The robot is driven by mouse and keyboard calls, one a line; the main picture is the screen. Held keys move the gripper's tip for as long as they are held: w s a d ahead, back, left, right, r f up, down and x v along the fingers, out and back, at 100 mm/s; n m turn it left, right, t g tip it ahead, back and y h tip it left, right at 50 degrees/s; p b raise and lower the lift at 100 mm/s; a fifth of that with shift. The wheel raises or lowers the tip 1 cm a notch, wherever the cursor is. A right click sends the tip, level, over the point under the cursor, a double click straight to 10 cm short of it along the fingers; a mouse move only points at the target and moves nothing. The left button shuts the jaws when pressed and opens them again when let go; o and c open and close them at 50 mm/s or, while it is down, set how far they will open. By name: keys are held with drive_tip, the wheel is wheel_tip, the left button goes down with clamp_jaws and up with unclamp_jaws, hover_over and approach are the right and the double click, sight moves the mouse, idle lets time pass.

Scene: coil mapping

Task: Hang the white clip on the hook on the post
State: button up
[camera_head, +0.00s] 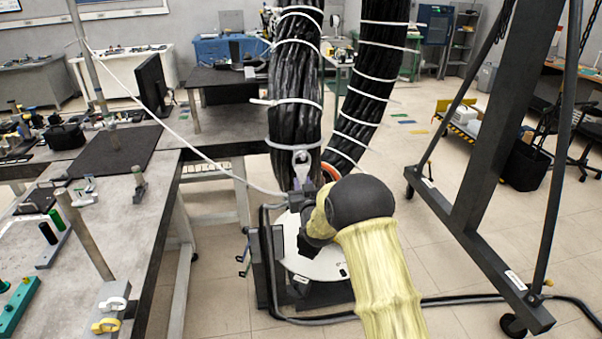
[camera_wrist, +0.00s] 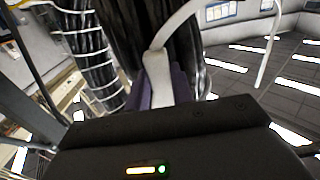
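The white clip (camera_head: 301,163) shows against the hanging black cable bundle. My gripper (camera_head: 301,190) is just below it, with its fingers up around the clip's lower end. In the wrist view the white clip (camera_wrist: 158,72) stands between the purplish fingers, which appear closed on it. A white cord (camera_head: 180,137) runs from the upper left down to the gripper area. A grey post (camera_head: 84,235) leans at the front of the left bench; a white hook-like piece (camera_head: 115,303) and a yellow one (camera_head: 105,325) are near its base. I cannot make out which hook is meant.
The grey bench (camera_head: 125,215) fills the left, with other short posts and small parts. A second black bundle (camera_head: 368,80) hangs right of the first. A dark wheeled frame (camera_head: 480,150) stands at the right. A white round plate (camera_head: 315,262) is below my arm. Open floor lies between.

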sight(303, 175)
clamp_jaws()
drive_tip(key=shift+s+r, duration=0.1)
drive_tip(key=shift+r, duration=0.05)
drive_tip(key=shift+s+d+r, duration=0.15)
drive_tip(key=shift+s+r, duration=0.25)
drive_tip(key=shift+r, duration=0.2)
drive_tip(key=shift+s+d+r, duration=0.1)
drive_tip(key=shift+s+r, duration=0.25)
drive_tip(key=shift+r, duration=0.2)
drive_tip(key=shift+b, duration=0.55)
drive_tip(key=shift+s, duration=0.2)
drive_tip(key=shift+b+v, duration=0.65)
drive_tip(key=shift+v, duration=0.6)
drive_tip(key=shift+s, duration=0.1)
